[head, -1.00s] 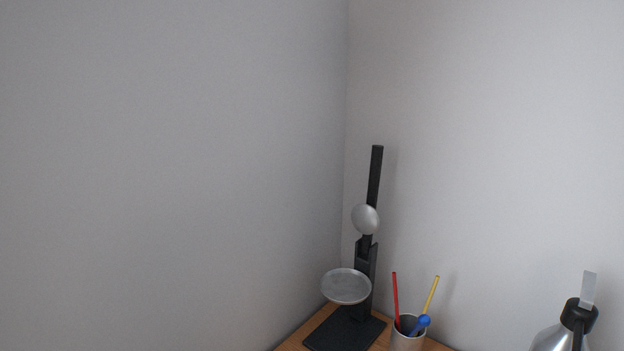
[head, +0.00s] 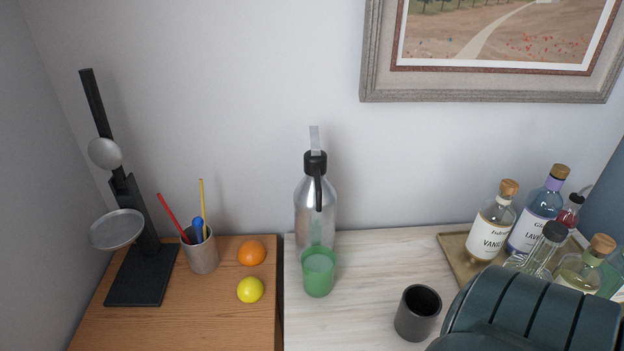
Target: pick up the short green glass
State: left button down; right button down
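The short green glass (head: 318,275) stands upright on the pale wood surface near the middle of the head view. It is translucent green and stands just in front of a silver bottle (head: 314,215) with a black cap. Neither of my grippers is in view.
Left, on the brown wood surface, are an orange (head: 251,253), a lemon (head: 250,290), a pencil cup (head: 201,252) and a black stand (head: 143,275). A dark cup (head: 417,313) stands right of the glass. A tray (head: 453,249) of bottles and a dark green ribbed object (head: 535,312) fill the right.

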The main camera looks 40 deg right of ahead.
aim_at(318, 263)
jog(key=z, duration=1.4)
jog(key=k+l, duration=0.1)
jog(key=l, duration=0.3)
jog(key=k+l+u, duration=0.1)
jog(key=l, duration=0.35)
jog(key=k+l, duration=0.15)
jog(key=l, duration=0.25)
jog(key=k+l+u, duration=0.1)
jog(key=l, duration=0.3)
